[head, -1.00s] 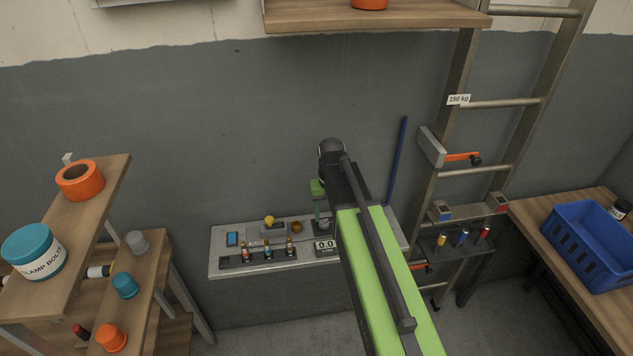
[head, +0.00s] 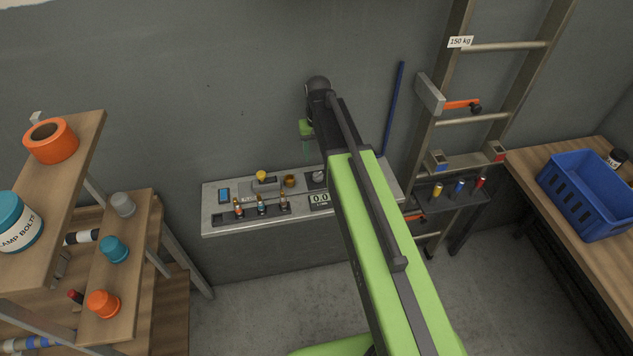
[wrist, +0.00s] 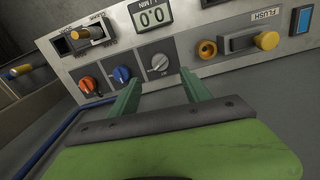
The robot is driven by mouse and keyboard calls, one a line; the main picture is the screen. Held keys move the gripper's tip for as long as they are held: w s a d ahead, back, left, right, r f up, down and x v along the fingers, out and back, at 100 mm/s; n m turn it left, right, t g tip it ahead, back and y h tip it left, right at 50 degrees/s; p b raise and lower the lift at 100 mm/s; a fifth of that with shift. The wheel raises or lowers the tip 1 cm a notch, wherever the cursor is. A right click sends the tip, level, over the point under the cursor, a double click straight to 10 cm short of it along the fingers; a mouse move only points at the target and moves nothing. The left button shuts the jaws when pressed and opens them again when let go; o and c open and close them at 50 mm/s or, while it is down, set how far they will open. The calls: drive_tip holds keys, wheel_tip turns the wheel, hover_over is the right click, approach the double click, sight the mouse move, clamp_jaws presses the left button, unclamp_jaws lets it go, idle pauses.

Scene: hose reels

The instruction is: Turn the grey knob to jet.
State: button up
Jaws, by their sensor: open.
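The grey knob (wrist: 160,62) sits on the pale control panel (wrist: 185,22), straight ahead of my gripper (wrist: 161,74) in the wrist view. The two green fingers are open and apart, with the knob showing between and beyond their tips. They do not appear to touch it. The marks around the knob are too small to read. In the head view my gripper (head: 306,128) is above the panel (head: 215,218), and the grey knob (head: 318,176) shows beside my arm.
An orange knob (wrist: 88,84) and a blue knob (wrist: 121,74) are beside the grey one. A display (wrist: 152,15) reads 0.0. A brass ring (wrist: 207,49) and a yellow-ended flush lever (wrist: 266,41) are on the other side. A ladder (head: 470,120) stands right of the panel.

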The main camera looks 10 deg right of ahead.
sight(318, 174)
wheel_tip(318, 174, down, 10)
drive_tip(key=b, duration=0.8)
drive_tip(key=shift+r, duration=0.2)
clamp_jaws()
drive_tip(key=shift+n, duration=0.3)
drive_tip(key=n, duration=0.5)
drive_tip(key=shift+n, duration=0.3)
drive_tip(key=n, duration=0.5)
drive_tip(key=shift+n, duration=0.3)
